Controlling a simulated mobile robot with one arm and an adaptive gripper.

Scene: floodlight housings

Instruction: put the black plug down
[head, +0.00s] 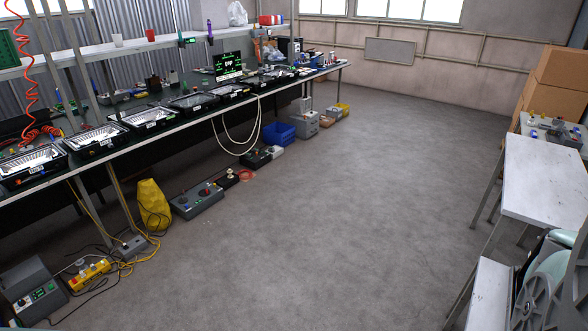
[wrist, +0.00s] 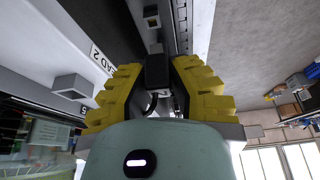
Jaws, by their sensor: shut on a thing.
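In the wrist view, my gripper (wrist: 157,80) has its yellow ribbed fingers closed on a black plug (wrist: 157,70). The plug is a small dark block, and a black cord shows just below it between the fingers. The lower part of the plug is hidden behind the green-grey gripper body. I cannot tell whether the plug touches the dark surface beyond it. Neither my gripper nor the held plug can be made out in the head view.
A long workbench (head: 212,108) with several floodlight housings (head: 102,136) runs along the left. Boxes, cables and a yellow bag (head: 154,204) lie below it. The middle floor (head: 320,200) is clear. A white table (head: 545,180) stands right. A panel label (wrist: 101,61) ends in "AD 2".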

